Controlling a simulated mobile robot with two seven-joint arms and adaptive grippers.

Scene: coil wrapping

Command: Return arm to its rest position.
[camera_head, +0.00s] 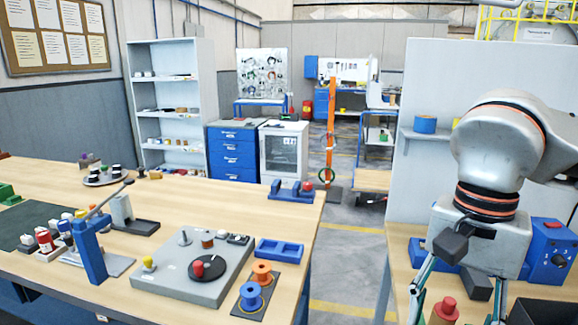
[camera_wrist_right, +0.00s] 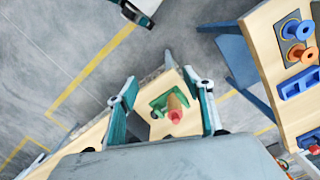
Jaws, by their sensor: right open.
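My right gripper (camera_head: 458,292) hangs from the arm at the right of the head view, pointing down over the right-hand table. In the right wrist view its two teal fingers stand wide apart, with nothing held between them (camera_wrist_right: 160,85). A red-topped piece (camera_head: 445,309) shows below the gripper in the head view. In the right wrist view a red and tan piece (camera_wrist_right: 174,107) on a green base shows in the gap, beyond the fingers and apart from them. My left gripper is not seen in the head view.
The long wooden table (camera_head: 205,197) at left carries a grey board (camera_head: 165,274), blue spool (camera_head: 251,296), orange spool (camera_head: 262,272), blue tray (camera_head: 279,250) and blue post (camera_head: 89,252). A blue box (camera_head: 549,250) stands right of my right gripper. A floor gap separates the tables.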

